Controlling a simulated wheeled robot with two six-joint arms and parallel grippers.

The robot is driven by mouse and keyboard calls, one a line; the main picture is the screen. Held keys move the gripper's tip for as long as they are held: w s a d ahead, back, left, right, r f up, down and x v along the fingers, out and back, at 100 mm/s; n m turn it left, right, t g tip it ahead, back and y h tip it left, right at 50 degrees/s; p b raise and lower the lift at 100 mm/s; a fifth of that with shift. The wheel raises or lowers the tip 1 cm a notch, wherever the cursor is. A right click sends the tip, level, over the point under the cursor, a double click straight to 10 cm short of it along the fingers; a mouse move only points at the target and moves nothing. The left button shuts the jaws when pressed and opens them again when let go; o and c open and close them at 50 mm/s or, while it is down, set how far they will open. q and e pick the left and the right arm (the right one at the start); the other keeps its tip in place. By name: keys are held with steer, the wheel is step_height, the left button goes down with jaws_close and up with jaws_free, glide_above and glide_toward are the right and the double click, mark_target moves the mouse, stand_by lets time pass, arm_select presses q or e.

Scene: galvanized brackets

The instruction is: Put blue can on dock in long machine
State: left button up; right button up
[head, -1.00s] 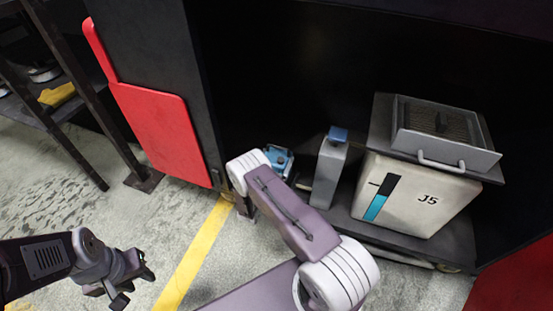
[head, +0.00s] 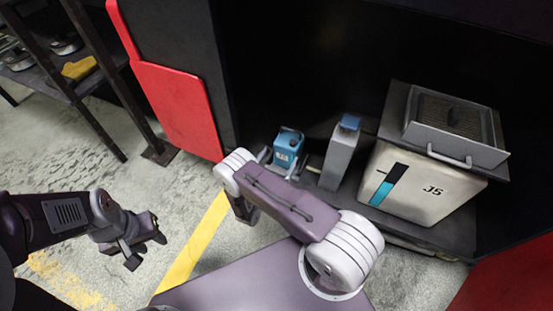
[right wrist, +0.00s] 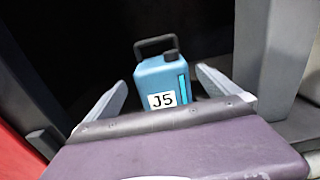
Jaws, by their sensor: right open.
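The blue can (head: 288,143), labelled J5 with a dark handle and cap, stands upright on the low floor of the long dark machine (head: 300,60). It also shows in the right wrist view (right wrist: 158,78), ahead of my right gripper (right wrist: 163,82). The right gripper is open, its two fingers apart on either side of the can's lower part in that view, with gaps visible. In the head view, my right gripper (head: 281,161) is at the can's near side, partly hidden by my arm. My left gripper (head: 148,248) is open and empty above the floor at left. The dock beneath the can is hidden.
A grey canister (head: 340,160) with a blue cap stands right of the can. A red panel (head: 175,105) and dark shelf rack (head: 95,75) are at left.

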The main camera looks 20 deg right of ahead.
steer(key=s+d+r+m+g+y, duration=0.1)
steer(key=s+d+r+m+g, duration=0.1)
steer(key=s+r+m+g, duration=0.4)
steer(key=s+d+r+m+g+y, duration=0.1)
steer(key=s+d+r+m+g, duration=0.15)
steer(key=s+m+g, duration=0.6)
steer(key=s+a+r+m+t+y, duration=0.4)
steer(key=a+r+m+y, duration=0.3)
steer(key=a+m+y, duration=0.4)
steer(key=shift+s+a+r+m+y, duration=0.2)
steer(key=shift+s+a+m+y, duration=0.3)
steer(key=shift+a, duration=0.4)
